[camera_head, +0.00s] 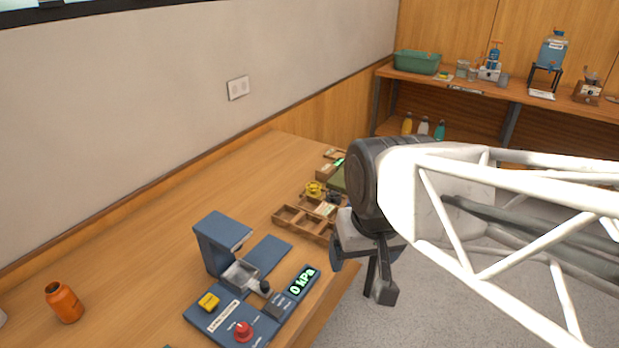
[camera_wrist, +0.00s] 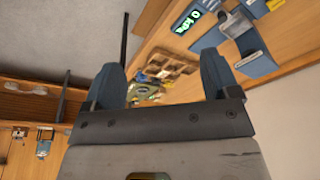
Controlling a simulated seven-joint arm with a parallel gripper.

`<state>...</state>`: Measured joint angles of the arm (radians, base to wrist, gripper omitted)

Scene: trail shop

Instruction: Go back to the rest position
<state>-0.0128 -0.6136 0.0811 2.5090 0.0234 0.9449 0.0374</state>
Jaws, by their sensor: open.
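My gripper (camera_head: 372,278) hangs at the right of the wooden bench (camera_head: 170,215) in the head view, by the bench's edge, with grey floor below it. It is open. In the wrist view my gripper (camera_wrist: 162,78) shows two dark fingers set wide apart, with nothing held between them. The white lattice-like arm runs from the gripper to the right edge of the head view and hides part of the background.
A blue press-like device (camera_head: 222,240) with a "0 kPa" display (camera_head: 301,281) stands on the bench. A wooden compartment tray (camera_head: 305,222) lies near the gripper. An orange bottle (camera_head: 64,303) stands at left. A back shelf (camera_head: 480,97) holds a green bin (camera_head: 417,62).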

